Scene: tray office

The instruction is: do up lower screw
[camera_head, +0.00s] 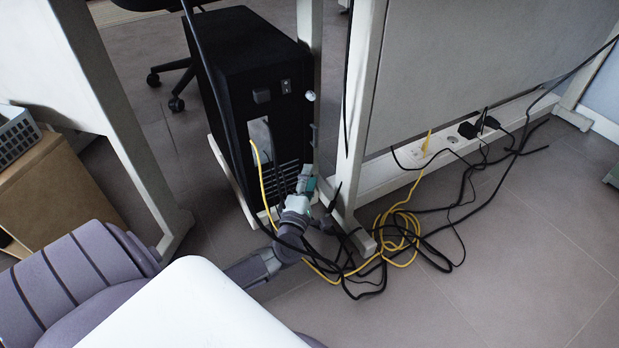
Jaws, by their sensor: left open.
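A black computer tower (240,90) stands on the floor with its rear side facing me. A small pale knob, which looks like a screw (310,96), sits at the right edge of its rear, high up. My left gripper (307,180) is at the lower right edge of the tower's rear, below that knob. It is open, and its fingers point up toward the tower's edge. I cannot make out the lower screw; the gripper may cover it. I cannot tell whether the fingers touch anything. My right gripper is not in view.
Tangled black and yellow cables (400,235) lie on the floor right of my left gripper, some close to its arm. A white desk leg (358,130) stands just right of the tower. A power strip (440,150) runs behind. A cardboard box (50,190) is at left. Floor at lower right is clear.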

